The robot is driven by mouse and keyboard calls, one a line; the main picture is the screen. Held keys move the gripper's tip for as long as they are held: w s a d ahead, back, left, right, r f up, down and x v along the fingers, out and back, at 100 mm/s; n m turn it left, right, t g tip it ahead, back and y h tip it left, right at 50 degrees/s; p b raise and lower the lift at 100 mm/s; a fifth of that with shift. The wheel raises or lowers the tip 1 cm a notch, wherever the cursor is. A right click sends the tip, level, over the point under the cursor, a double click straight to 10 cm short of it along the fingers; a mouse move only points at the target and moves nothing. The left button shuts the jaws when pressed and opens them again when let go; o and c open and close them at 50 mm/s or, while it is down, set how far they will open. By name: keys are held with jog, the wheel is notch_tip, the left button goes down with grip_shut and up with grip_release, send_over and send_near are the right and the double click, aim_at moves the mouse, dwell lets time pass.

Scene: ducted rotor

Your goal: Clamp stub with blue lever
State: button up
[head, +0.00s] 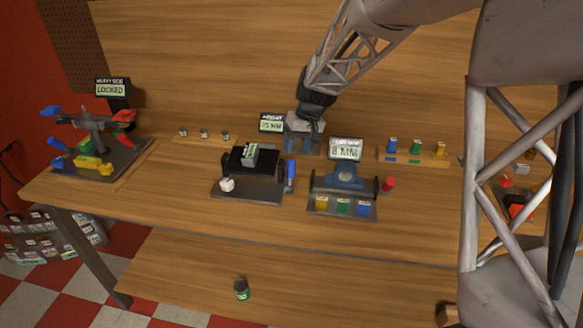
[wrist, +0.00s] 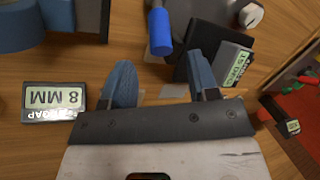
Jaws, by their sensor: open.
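The blue lever (head: 291,172) stands at the right side of a black clamp fixture (head: 262,190) on the bench. In the wrist view the blue lever (wrist: 160,32) is ahead of my fingers, near the line between them and apart from both. My gripper (head: 304,146) is open and empty behind the lever in the head view; its two blue-grey fingers are spread in the wrist view (wrist: 163,80). A white round piece (head: 227,184) shows at the fixture's left front, and also in the wrist view (wrist: 250,15). I cannot tell which part is the stub.
A blue fixture with an 8 MM display (head: 345,149) stands close on the right, with a red knob (head: 388,184). A small display (head: 271,124) stands behind my gripper. A multi-armed rotor stand (head: 95,138) is at left. The bench front is mostly clear.

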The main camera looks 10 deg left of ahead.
aim_at(294, 160)
jog(key=shift+f, duration=0.1)
dwell(0.3)
jog(key=shift+x, duration=3.75)
jog(key=shift+c, duration=0.2)
grip_shut()
